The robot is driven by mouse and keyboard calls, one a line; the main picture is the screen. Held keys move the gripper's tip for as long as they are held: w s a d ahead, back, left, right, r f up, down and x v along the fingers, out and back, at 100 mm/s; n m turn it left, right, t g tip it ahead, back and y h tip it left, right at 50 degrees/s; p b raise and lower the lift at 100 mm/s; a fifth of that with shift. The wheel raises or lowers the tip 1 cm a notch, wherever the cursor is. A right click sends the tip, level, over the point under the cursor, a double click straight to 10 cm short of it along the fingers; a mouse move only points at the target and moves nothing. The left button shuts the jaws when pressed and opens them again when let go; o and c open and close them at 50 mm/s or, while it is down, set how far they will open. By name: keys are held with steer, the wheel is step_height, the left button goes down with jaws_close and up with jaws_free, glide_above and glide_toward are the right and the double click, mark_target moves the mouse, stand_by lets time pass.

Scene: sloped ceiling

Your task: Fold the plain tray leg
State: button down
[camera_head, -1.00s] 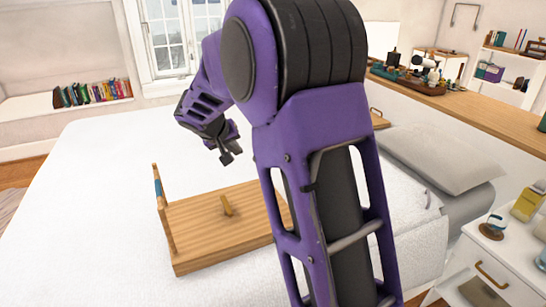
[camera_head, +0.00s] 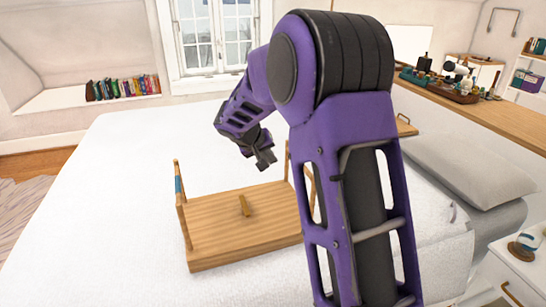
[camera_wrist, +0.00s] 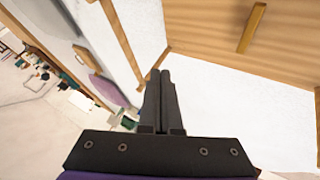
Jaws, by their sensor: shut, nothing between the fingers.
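The wooden tray (camera_head: 235,235) lies upside down on the bed, its underside up. The plain leg (camera_head: 287,161) stands up at its right end, partly hidden behind my arm. The leg with the blue band (camera_head: 178,188) stands up at the left end. In the wrist view, the plain leg (camera_wrist: 121,43) shows as a light wooden bar left of my fingers, with the tray underside (camera_wrist: 205,28) at upper right. My gripper (camera_head: 265,163) is shut and empty, above the tray's far side near the plain leg. I cannot tell whether it touches the leg.
A small wooden block (camera_head: 244,205) sits on the tray's underside. The white bed (camera_head: 110,200) is clear left of the tray. A grey pillow (camera_head: 465,178) lies at right, with a wooden shelf (camera_head: 490,115) of small items behind it.

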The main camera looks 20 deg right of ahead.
steer(key=w+d+f, duration=0.3)
steer(key=d+f, duration=0.1)
steer(key=d, duration=0.3)
steer(key=shift+d+f, duration=0.15)
steer(key=shift+f, duration=0.1)
steer(key=shift+w+r+p, duration=0.1)
steer(key=shift+p, duration=0.3)
